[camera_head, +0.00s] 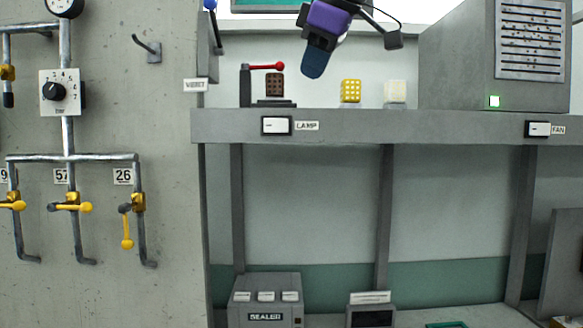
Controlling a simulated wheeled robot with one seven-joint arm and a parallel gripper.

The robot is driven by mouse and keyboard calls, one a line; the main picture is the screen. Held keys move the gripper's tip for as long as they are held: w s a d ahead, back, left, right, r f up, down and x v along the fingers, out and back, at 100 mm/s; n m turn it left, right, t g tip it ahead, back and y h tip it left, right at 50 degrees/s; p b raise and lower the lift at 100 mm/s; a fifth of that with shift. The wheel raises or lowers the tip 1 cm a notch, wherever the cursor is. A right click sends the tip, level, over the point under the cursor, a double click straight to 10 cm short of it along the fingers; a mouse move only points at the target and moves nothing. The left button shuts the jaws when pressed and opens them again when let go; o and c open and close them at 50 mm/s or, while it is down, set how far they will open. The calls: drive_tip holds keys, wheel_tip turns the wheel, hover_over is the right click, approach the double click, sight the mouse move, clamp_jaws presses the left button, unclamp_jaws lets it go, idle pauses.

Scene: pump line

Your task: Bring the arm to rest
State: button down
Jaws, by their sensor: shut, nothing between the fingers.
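My gripper (315,62), purple with dark blue fingers, hangs at the top middle, tilted down and to the left. It is shut and empty. In the picture it shows in front of the back wall, above the grey shelf (420,128). Most of my arm is out of the frame.
A yellow block (350,90) and a pale block (395,92) stand on the shelf, left of a large grey cabinet (495,55). Pipes with yellow-handled valves (72,207) and a dial (55,91) are at left. A sealer box (265,300) stands below.

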drive_tip(key=s+d+f+m+h, duration=0.1)
drive_tip(key=s+d+f+m, duration=0.35)
drive_tip(key=d+f, duration=0.35)
drive_tip(key=s+d+f+m+h, duration=0.1)
drive_tip(key=s+d+f+m, duration=0.35)
drive_tip(key=d+f, duration=0.35)
drive_tip(key=s+d+f+m, duration=0.3)
drive_tip(key=s+f, duration=0.3)
drive_tip(key=f, duration=0.2)
drive_tip(key=s+d+f+m+g+h, duration=0.1)
drive_tip(key=s+d+f+m, duration=0.1)
drive_tip(key=s+d+f, duration=0.2)
wheel_tip(320, 180, down, 4)
drive_tip(key=shift+s+d+f+m+h, duration=0.15)
drive_tip(key=shift+s+d+m+h, duration=0.2)
drive_tip(key=shift+s, duration=0.6)
